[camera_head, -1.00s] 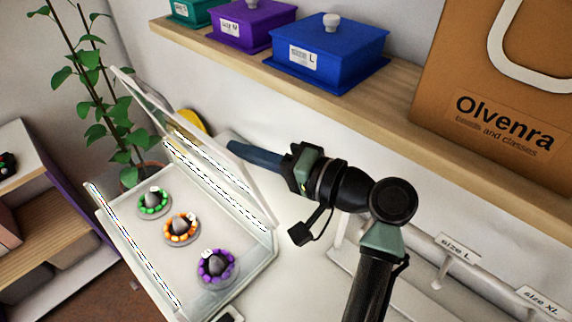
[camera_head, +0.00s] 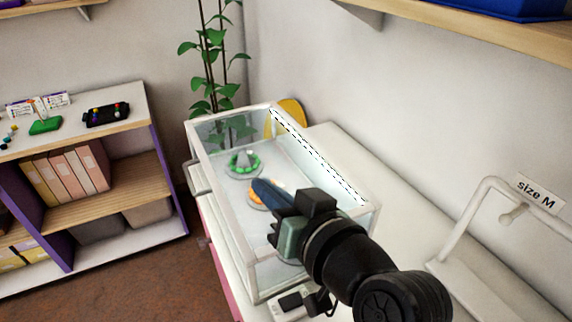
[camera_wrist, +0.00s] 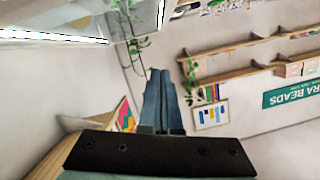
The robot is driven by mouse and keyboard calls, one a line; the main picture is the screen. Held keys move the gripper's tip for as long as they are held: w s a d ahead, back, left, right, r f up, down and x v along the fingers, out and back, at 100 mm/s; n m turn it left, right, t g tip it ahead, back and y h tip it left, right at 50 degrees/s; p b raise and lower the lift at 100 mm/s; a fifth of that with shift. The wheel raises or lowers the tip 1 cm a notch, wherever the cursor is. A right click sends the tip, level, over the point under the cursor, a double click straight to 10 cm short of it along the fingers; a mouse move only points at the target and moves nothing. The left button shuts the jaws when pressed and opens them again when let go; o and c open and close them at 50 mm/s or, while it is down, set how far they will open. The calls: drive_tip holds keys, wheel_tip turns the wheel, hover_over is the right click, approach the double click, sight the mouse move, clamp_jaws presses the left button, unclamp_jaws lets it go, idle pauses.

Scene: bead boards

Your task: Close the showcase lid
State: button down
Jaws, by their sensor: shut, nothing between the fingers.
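The glass showcase (camera_head: 228,232) with its white frame stands on the white counter in the head view. Its clear lid (camera_head: 232,112) appears to lie down across the top; I cannot tell whether it sits fully flush. Through the glass I see a green bead ring (camera_head: 243,163) and part of an orange one (camera_head: 262,197); my gripper hides the rest. My gripper (camera_head: 262,188), with blue fingers, is over the showcase, pointing toward its far left; contact with the lid cannot be told. The fingers are together and empty in the wrist view (camera_wrist: 162,75).
A shelf unit (camera_head: 165,200) with folders and bead items stands to the left. A plant (camera_head: 208,60) is behind the showcase. A white stand (camera_head: 485,225) labelled size M is on the counter at the right. A wall shelf (camera_head: 450,22) hangs above.

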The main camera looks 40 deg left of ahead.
sight(244, 220)
drive_tip(key=shift+n, duration=0.5)
drive_tip(key=f+b, duration=0.1)
drive_tip(key=f, duration=0.1)
drive_tip(key=s+f+b, duration=0.1)
drive_tip(key=f, duration=0.1)
drive_tip(key=s+f+b, duration=0.1)
drive_tip(key=f+b, duration=0.1)
drive_tip(key=shift+a, duration=0.3)
drive_tip(key=shift+s+f+b, duration=0.2)
drive_tip(key=shift+f+b, duration=0.65)
drive_tip(key=shift+f, duration=0.25)
drive_tip(key=shift+f, duration=0.1)
